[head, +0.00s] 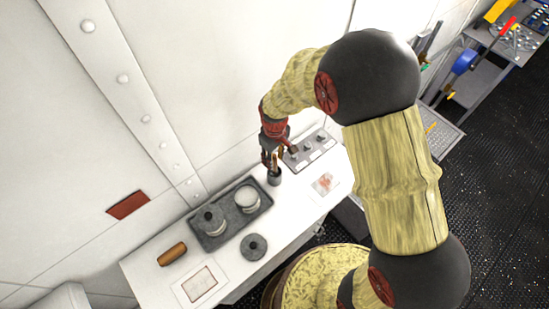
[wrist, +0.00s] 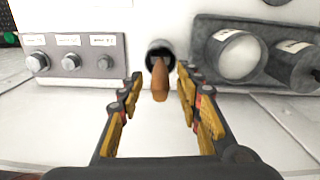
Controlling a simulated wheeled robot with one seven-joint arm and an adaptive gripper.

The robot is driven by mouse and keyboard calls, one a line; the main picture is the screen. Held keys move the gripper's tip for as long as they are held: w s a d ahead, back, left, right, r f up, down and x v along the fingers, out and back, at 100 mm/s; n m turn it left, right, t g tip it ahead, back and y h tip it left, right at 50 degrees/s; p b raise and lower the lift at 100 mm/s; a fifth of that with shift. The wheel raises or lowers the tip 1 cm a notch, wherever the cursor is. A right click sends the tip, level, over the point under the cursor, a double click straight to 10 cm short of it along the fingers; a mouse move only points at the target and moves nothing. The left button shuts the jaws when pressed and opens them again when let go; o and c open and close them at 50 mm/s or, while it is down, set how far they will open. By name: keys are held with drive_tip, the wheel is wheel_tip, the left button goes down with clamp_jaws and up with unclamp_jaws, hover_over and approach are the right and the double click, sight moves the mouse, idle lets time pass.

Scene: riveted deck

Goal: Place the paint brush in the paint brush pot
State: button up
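The paint brush pot (head: 273,178) is a small dark cup on the white worktop, below my gripper in the head view. In the wrist view the pot (wrist: 160,47) shows its round dark mouth. The paint brush (wrist: 160,80) stands in the pot, its orange-brown handle sticking out toward the wrist camera; its lower end is hidden inside. My gripper (wrist: 160,93) is open, with its yellow-and-black fingers on either side of the handle and a gap on both sides. In the head view my gripper (head: 273,157) is just above the pot.
A grey tray (head: 214,241) with two lidded cans is left of the pot. A panel with several knobs (head: 318,143) is behind right. A dark round lid (head: 254,246), a brown roller (head: 172,253) and paper sheets (head: 200,284) lie on the worktop. The wall is close behind.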

drive_tip(key=s+d+r+m+t, duration=0.1)
drive_tip(key=s+d+r, duration=0.1)
drive_tip(key=r, duration=0.8)
drive_tip(key=s+d+r+m, duration=0.1)
drive_tip(key=d+r, duration=0.1)
drive_tip(key=r, duration=0.9)
drive_tip(key=s+d+r+m+t, duration=0.2)
drive_tip(key=s+d+r, duration=0.3)
drive_tip(key=s, duration=0.3)
drive_tip(key=s+d+r+m+t, duration=0.2)
drive_tip(key=s+d+r, duration=0.3)
drive_tip(key=s, duration=0.4)
drive_tip(key=shift+r+m, duration=0.6)
drive_tip(key=shift+m, duration=0.3)
drive_tip(key=shift+d, duration=0.1)
wheel_tip(320, 180, down, 18)
drive_tip(key=b, duration=1.8)
drive_tip(key=shift+r, duration=0.15)
